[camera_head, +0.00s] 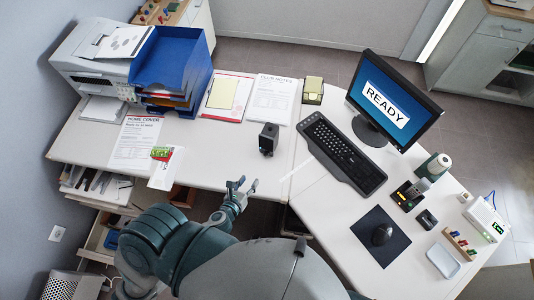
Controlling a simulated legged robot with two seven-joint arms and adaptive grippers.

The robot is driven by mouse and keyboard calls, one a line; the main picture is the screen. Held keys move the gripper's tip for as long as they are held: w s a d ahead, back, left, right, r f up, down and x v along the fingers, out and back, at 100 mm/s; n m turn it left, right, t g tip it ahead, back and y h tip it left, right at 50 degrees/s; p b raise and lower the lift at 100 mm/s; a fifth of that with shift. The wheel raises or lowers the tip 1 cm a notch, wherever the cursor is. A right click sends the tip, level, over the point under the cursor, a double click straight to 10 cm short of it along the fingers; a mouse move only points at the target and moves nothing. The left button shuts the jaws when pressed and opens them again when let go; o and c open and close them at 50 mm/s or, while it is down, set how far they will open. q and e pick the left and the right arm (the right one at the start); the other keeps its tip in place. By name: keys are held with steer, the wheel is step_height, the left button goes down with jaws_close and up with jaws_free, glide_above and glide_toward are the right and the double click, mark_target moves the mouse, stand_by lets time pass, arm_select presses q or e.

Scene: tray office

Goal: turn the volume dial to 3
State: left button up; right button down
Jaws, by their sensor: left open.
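I cannot make out a volume dial or any numbers on one. Small devices stand on the right part of the desk: a white box (485,216) with antennas and a green light, a dark box (407,196) with a yellowish patch, and a green and white cylinder (432,168). Any of their dial markings are too small to read. My left gripper (246,188) is open and empty at the front edge of the left desk part, far to the left of these devices. My right gripper is not in view.
A monitor (394,99) reading READY and a keyboard (342,154) stand mid-desk. A mouse (381,234) lies on a dark mat. A small black device (268,138) stands beyond my left gripper. Blue trays (173,58) and a printer (100,63) are at left.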

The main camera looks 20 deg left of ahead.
mark_target(266, 156)
arm_select(q)
steer(key=x, duration=0.7)
steer(key=b+x, duration=0.1)
steer(key=x, duration=0.7)
steer(key=shift+w+a+f, duration=0.2)
steer(key=shift+w+d+f, duration=0.1)
steer(key=shift+w, duration=0.3)
steer(key=shift+a, duration=0.25)
steer(key=shift+c, duration=0.5)
jaws_close()
